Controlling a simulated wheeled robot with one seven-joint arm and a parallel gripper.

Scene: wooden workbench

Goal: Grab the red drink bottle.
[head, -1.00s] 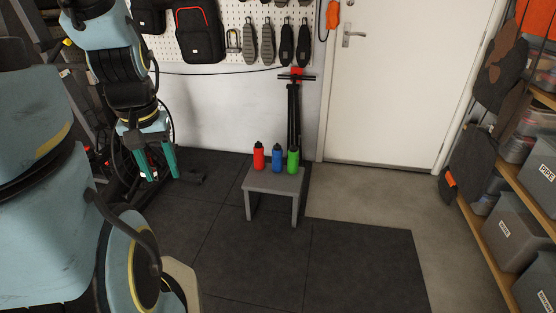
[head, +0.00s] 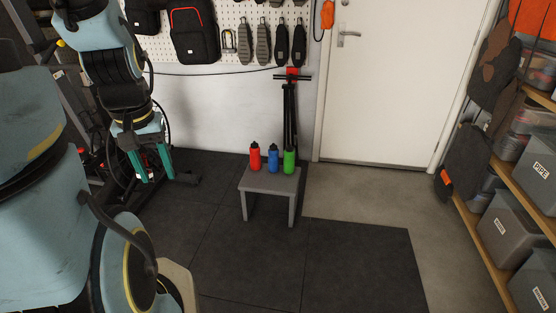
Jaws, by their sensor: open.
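A red drink bottle (head: 255,157) with a black cap stands upright on a small grey stool (head: 270,181), at the left of a row of three bottles. My gripper (head: 157,174), with green fingers, hangs open and empty to the left of the stool. It is clear of the red bottle, with a wide gap between them. A blue bottle (head: 273,159) and a green bottle (head: 289,160) stand to the right of the red one.
A black and red floor pump (head: 290,110) stands behind the stool against the wall. Black floor mats (head: 255,260) in front of the stool are clear. A white door (head: 385,90) is behind, and shelves with grey boxes (head: 507,227) line the right.

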